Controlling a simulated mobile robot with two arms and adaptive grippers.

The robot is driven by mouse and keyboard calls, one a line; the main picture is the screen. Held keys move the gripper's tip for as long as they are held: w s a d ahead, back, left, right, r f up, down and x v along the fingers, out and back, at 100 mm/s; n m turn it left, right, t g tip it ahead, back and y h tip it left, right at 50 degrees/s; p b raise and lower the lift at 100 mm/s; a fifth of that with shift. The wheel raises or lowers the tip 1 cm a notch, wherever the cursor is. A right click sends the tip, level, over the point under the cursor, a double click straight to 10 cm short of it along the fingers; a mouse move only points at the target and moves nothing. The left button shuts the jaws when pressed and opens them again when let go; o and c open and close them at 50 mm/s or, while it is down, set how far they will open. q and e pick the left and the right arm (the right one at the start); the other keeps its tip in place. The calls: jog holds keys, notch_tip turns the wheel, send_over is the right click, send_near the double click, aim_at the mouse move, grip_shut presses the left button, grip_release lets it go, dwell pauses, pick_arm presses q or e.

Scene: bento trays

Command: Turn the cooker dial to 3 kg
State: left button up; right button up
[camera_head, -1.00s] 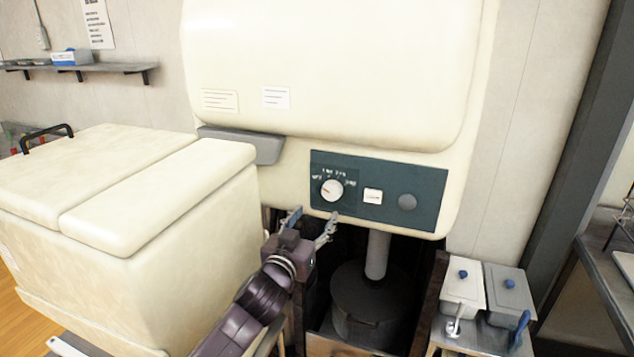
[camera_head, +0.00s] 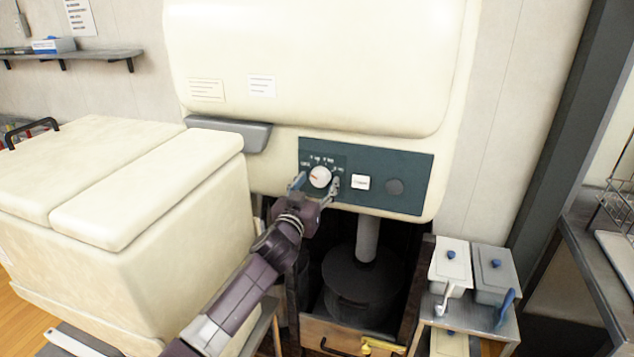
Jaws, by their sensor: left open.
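The cooker (camera_head: 320,60) is a large cream machine with a dark teal control panel (camera_head: 408,164). The white round dial (camera_head: 320,177) is at the panel's left, with small markings around it that are too small to read. A small red mark shows on the dial's face. My left gripper (camera_head: 317,184) is open, with one finger on each side of the dial's lower part. I cannot tell whether the fingers touch it. My right gripper is not in view.
A white button (camera_head: 360,182) and a grey round knob (camera_head: 395,187) sit right of the dial. A cream lidded chest (camera_head: 110,240) stands close on the left. A dark pot (camera_head: 360,287) is below the panel. Lidded containers (camera_head: 452,264) stand at the lower right.

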pick_arm(q)
jog(key=shift+a, duration=0.1)
jog(key=shift+c, duration=0.8)
jog(key=c, duration=1)
